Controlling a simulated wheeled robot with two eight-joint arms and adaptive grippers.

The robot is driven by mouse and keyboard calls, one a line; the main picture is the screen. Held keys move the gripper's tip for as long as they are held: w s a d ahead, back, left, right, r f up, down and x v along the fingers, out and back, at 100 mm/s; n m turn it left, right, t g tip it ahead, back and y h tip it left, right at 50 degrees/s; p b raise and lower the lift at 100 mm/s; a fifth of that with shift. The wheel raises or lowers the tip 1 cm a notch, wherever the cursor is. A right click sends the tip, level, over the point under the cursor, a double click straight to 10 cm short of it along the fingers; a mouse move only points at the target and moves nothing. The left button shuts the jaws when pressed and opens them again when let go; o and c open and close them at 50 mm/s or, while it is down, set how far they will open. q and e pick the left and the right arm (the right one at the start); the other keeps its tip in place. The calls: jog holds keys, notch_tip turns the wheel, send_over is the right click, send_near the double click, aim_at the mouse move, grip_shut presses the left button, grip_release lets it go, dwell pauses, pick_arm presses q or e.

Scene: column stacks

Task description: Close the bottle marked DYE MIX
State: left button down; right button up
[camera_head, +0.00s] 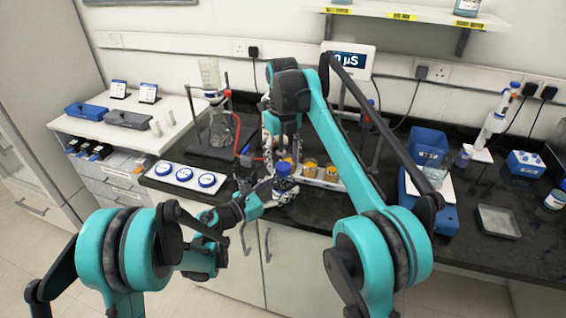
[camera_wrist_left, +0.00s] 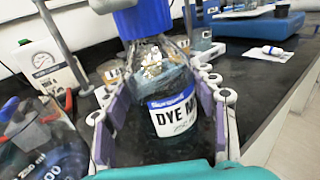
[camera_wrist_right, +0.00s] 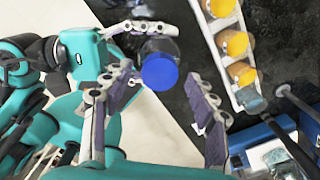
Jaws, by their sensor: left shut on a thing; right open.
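The DYE MIX bottle (camera_wrist_left: 172,110) is clear, with blue liquid and a white and blue label. My left gripper (camera_wrist_left: 155,85) is shut around its body. In the head view, the left gripper (camera_head: 283,192) holds it upright at the bench's front edge. A blue cap (camera_wrist_left: 142,18) sits at the bottle's top; whether it is tightened cannot be told. The cap also shows in the head view (camera_head: 283,168). My right gripper (camera_wrist_right: 160,82) is open above the bottle, its fingers pointing down, with the cap (camera_wrist_right: 158,72) showing between the fingertips.
A white rack (camera_wrist_right: 240,95) of amber-topped jars stands close beside the bottle. Blue balance-like equipment (camera_head: 428,147) stands right.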

jog(key=shift+r, duration=1.65)
